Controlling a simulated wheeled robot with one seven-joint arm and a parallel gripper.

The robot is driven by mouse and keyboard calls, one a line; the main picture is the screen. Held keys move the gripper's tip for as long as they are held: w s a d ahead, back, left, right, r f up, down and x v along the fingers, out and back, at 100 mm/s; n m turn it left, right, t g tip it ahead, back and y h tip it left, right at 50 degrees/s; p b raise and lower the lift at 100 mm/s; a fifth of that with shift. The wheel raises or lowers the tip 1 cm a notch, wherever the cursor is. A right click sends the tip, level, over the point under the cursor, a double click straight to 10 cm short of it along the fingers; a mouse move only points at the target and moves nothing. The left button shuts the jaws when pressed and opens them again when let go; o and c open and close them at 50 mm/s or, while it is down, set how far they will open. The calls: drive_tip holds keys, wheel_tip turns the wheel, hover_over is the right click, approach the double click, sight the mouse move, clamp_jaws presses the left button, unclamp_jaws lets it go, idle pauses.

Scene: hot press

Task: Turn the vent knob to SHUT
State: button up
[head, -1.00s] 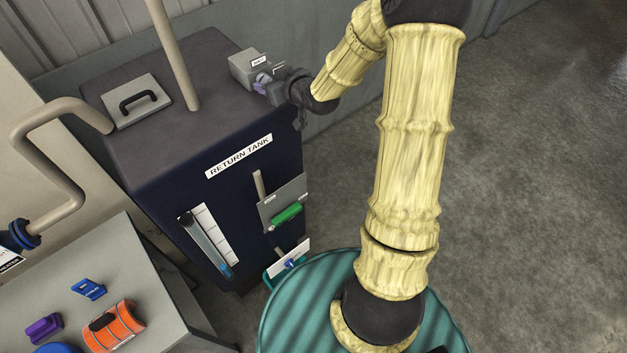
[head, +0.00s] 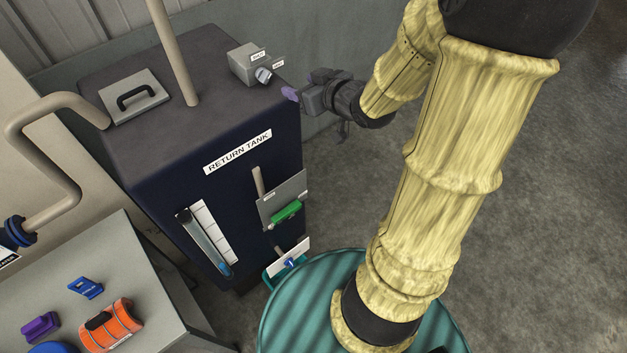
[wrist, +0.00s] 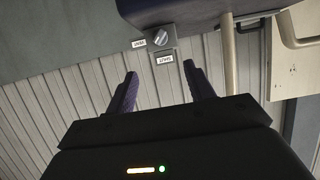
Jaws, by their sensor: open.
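The vent knob (head: 263,75) is a small silver knob on a grey box (head: 243,62) at the back right of the tank top. Two small white labels stand by it; their print is hard to read. In the wrist view the knob (wrist: 160,38) shows between and beyond the fingertips, with one label (wrist: 139,43) to its left and another (wrist: 165,59) below it. I cannot tell surely which label the knob points at. My gripper (head: 293,92) is open and empty, clear of the knob, to its right by the tank's edge. Its purple fingers (wrist: 160,70) are apart.
The dark return tank (head: 150,160) carries a black-handled hatch (head: 138,97) and an upright pipe (head: 174,55). A green handle (head: 286,211) is on its front. A table (head: 150,270) with several small parts is at lower left. Open floor lies right of my arm.

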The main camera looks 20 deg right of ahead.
drive_tip(key=s+a+f+m+g+h+b, duration=0.1)
drive_tip(key=s+a+f+g+h, duration=0.1)
drive_tip(key=s+f+g, duration=0.3)
drive_tip(key=s+a+f+m+g+h+b, duration=0.1)
drive_tip(key=s+f+g, duration=0.4)
drive_tip(key=s, duration=0.7)
drive_tip(key=shift+s+a+m+h, duration=0.35)
drive_tip(key=shift+a+m+h, duration=0.25)
drive_tip(key=shift+a+m, duration=0.25)
drive_tip(key=shift+w, duration=0.1)
